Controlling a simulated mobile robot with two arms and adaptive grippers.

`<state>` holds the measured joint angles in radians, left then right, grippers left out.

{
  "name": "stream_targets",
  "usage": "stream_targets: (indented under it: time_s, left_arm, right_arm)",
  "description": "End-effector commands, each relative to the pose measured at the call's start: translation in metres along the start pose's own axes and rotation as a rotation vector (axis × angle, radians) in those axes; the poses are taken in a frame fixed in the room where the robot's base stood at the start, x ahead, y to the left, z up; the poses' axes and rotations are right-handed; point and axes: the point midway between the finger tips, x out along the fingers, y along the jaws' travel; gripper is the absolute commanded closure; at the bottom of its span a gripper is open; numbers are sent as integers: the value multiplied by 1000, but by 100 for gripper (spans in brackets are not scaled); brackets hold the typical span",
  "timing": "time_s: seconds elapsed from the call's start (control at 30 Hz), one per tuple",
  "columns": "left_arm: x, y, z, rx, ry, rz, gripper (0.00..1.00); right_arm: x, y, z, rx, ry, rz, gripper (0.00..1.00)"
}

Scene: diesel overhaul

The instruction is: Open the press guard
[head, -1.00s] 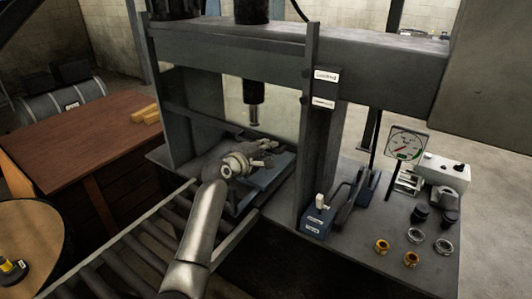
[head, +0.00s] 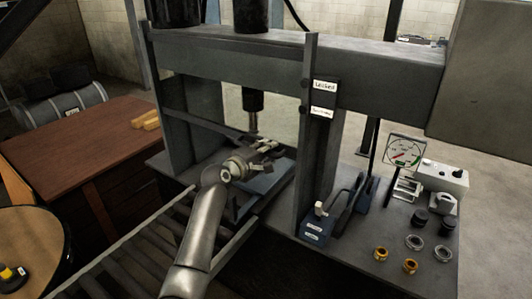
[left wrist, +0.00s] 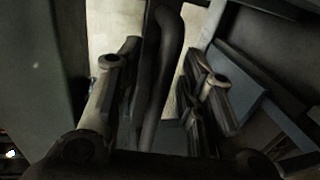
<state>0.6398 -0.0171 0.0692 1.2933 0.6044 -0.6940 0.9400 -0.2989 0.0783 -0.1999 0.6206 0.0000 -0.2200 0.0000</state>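The press (head: 300,60) stands in the middle of the head view, with its ram (head: 253,108) hanging over the bed. A dark bar (head: 205,122), which looks like the guard's edge, crosses the opening; I cannot make out the guard panel clearly. My left gripper (head: 268,150) is in front of the opening, close to the bar's right end. In the left wrist view its two fingers (left wrist: 160,95) are spread, with a dark curved handle (left wrist: 168,45) between them. Contact with the handle is not clear. My right gripper is not in view.
A roller conveyor (head: 150,240) leads up to the press. A hand pump (head: 318,228), a dial gauge (head: 404,152) and several rings and bushings stand on the bench at right. A wooden table (head: 80,150) is at left. A small label panel (head: 324,95) is on the upright.

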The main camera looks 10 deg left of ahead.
Motion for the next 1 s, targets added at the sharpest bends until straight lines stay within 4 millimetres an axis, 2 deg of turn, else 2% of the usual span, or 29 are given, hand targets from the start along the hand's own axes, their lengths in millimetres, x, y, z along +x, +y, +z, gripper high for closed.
stream_targets:
  time_s: [0.17, 0.33, 0.8, 1.0]
  left_arm:
    - [-2, -1, 0, 0, 0, -1, 65]
    - [-16, -1, 0, 0, 0, -1, 65]
    - [-89, -1, 0, 1, 1, -1, 65]
    - [-112, 0, 0, 0, 1, 0, 65]
  right_arm:
    - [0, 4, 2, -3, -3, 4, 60]
    - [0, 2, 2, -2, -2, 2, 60]
    - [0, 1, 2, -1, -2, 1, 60]
    - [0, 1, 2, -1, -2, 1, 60]
